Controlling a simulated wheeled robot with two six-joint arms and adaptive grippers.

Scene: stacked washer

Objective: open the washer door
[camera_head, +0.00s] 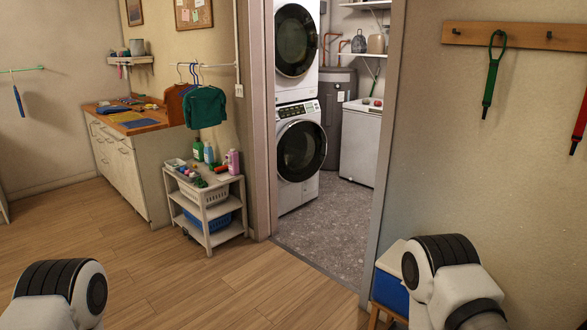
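Two white front-loading machines stand stacked beyond a doorway, far from me. The lower machine (283,190) has a control panel along its top and a round, black-rimmed door (302,151) that looks shut. The upper machine (313,80) has a similar round dark door (296,41), also shut, and its top is cut off by the frame. Parts of my arms show at the bottom left and bottom right corners. Neither of my grippers is in view, and nothing of mine is near the machines.
The doorway's left frame (258,130) partly hides the machines; its right frame (385,150) stands nearer. A shelf cart (208,241) stands left of the opening. A blue bin (389,291) is beside my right arm. Wooden floor (215,290) before the doorway is clear.

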